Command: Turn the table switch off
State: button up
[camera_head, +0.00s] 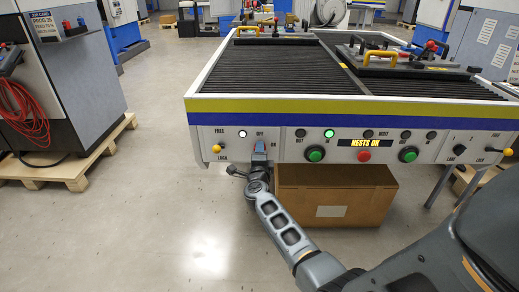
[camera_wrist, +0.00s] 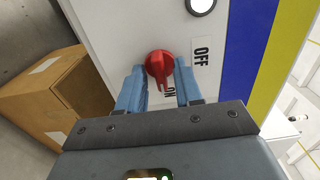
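The table switch is a red rotary knob (camera_wrist: 158,66) on the table's white front panel. In the wrist view its handle points down toward the partly covered ON label (camera_wrist: 169,92), not toward the OFF label (camera_wrist: 201,57) at its right. My gripper (camera_wrist: 160,88) is open, with one blue finger on each side of the handle and gaps visible between. In the camera_head view my gripper (camera_head: 260,150) is at the panel's left part and hides the knob.
Green buttons (camera_head: 315,155), a red button (camera_head: 364,156) and a "NESTS OK" display (camera_head: 365,143) are to the right. A cardboard box (camera_head: 335,190) stands beneath the table.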

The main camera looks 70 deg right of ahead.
grip_shut()
jog(key=shift+n+p, duration=2.15)
jog(key=shift+n, duration=0.75)
